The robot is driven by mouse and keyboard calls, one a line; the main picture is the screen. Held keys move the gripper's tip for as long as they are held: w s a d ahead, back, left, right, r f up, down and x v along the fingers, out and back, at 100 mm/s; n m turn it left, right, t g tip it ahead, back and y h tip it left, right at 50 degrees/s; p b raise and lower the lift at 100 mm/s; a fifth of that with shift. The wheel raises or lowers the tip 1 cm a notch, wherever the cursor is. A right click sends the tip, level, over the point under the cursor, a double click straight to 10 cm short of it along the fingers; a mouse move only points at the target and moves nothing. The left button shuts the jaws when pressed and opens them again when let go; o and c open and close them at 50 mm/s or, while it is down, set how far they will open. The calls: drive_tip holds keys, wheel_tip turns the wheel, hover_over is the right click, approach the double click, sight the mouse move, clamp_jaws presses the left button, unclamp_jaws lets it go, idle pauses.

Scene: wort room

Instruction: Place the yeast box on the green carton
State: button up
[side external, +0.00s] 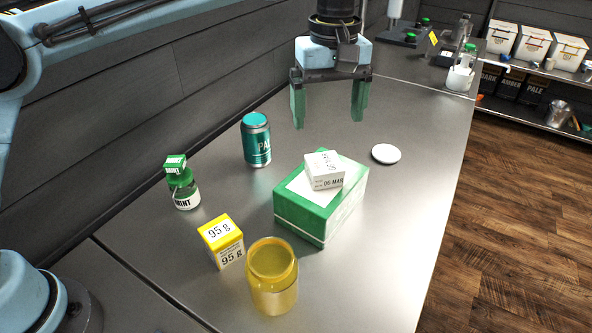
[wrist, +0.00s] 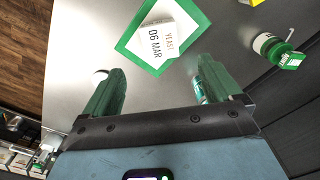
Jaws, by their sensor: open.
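The yeast box (side external: 324,171) is a small white box with dark print. It rests on top of the green carton (side external: 299,222), towards the carton's far edge, over its white label. In the wrist view the yeast box (wrist: 158,40) shows "YEAST 06 MAR" and lies within the green border of the carton (wrist: 194,17). My gripper (side external: 328,122) is open and empty, with green fingers pointing down. It hangs above the counter, behind the carton and apart from the box. In the wrist view both fingertips of my gripper (wrist: 160,75) are spread below the box.
A teal can (side external: 256,140) stands behind the carton. A green-capped mint jar (side external: 182,185), a yellow box (side external: 222,242) and a yellow jar (side external: 272,278) stand left and in front. A white disc (side external: 386,154) lies to the right. The counter's right side is largely clear.

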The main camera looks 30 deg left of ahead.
drive_tip(key=s+a+r+m+t, duration=0.2)
drive_tip(key=a+r, duration=0.1)
drive_tip(key=a, duration=0.4)
drive_tip(key=s+a+f+m+t, duration=0.1)
drive_tip(key=s+a+f+m, duration=0.1)
drive_tip(key=s+a+f, duration=0.1)
drive_tip(key=s+a+f+m+t, duration=0.2)
drive_tip(key=s+a+f, duration=0.1)
drive_tip(key=s+a, duration=0.3)
drive_tip(key=s+a+f+m+t, duration=0.2)
drive_tip(key=s+a+f+m, duration=0.1)
drive_tip(key=a, duration=0.4)
drive_tip(key=shift+s+f, duration=0.25)
drive_tip(key=shift+s, duration=0.3)
drive_tip(key=shift+s+f, duration=0.2)
drive_tip(key=shift+s, duration=0.3)
